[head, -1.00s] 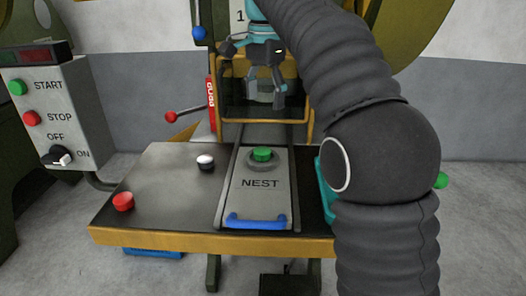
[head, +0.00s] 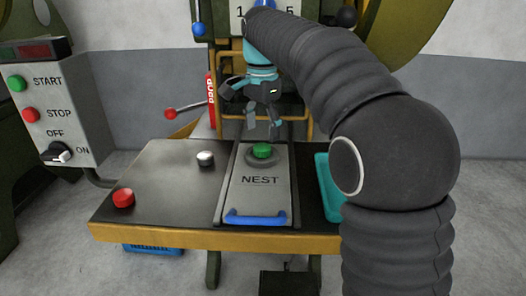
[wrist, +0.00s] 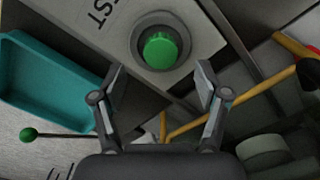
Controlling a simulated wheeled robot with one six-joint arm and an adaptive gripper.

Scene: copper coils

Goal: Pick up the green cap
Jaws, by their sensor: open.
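The green cap (head: 262,150) sits in a round grey seat on the NEST plate (head: 245,200), in the middle of the table. It also shows in the wrist view (wrist: 160,50), at the top centre. My gripper (head: 262,135) is above the cap in the head view, fingers pointing down. In the wrist view my open gripper (wrist: 160,88) has its two fingertips spread apart on either side below the cap, with nothing between them. The cap is apart from the fingers.
A white cap (head: 205,158) and a red cap (head: 123,198) stand on the table to the left. A teal tray (wrist: 45,85) lies beside the NEST plate. A yellow guard frame (head: 308,105) stands behind it. A blue handle (head: 258,219) is at the plate's front.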

